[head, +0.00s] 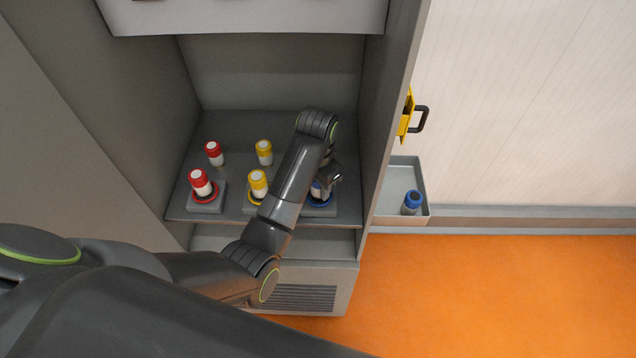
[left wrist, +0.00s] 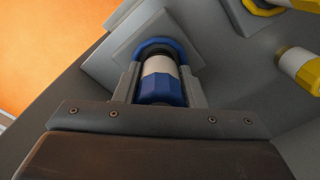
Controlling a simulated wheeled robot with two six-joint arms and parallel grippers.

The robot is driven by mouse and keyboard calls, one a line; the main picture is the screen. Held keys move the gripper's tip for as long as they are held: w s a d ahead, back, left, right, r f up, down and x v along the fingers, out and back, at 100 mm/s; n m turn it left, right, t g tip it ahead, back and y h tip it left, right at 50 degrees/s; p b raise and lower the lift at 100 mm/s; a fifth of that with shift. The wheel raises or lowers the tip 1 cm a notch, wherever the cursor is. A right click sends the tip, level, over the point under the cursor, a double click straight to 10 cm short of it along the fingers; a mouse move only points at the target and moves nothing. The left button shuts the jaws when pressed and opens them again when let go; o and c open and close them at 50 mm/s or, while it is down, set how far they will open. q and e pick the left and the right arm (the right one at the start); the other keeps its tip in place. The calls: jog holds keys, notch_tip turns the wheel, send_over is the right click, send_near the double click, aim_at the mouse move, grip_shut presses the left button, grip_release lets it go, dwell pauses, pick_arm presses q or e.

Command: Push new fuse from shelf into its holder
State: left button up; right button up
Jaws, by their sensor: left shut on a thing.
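A blue-and-white fuse (left wrist: 161,80) is between the fingers of my left gripper (left wrist: 160,88), which is shut on it. Its far end is at a holder with a blue ring (left wrist: 185,46) on a grey block; I cannot tell how deep it sits. In the head view my left gripper (head: 326,180) is over this holder (head: 322,205) at the right of the cabinet shelf (head: 233,135), and my arm hides part of it. Another blue-capped fuse (head: 411,203) stands in a side tray. My right gripper is not in view.
Red (head: 200,183) and yellow (head: 258,183) fuses stand in holders to the left. Loose red (head: 214,152) and yellow (head: 264,151) ones stand behind. The side tray (head: 384,213) is outside the cabinet's right wall, below a yellow part with a black handle (head: 421,119).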

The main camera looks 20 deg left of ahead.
pick_arm(q)
jog(key=shift+f, duration=0.45)
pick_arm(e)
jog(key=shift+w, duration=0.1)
pick_arm(q)
jog(key=o, duration=1)
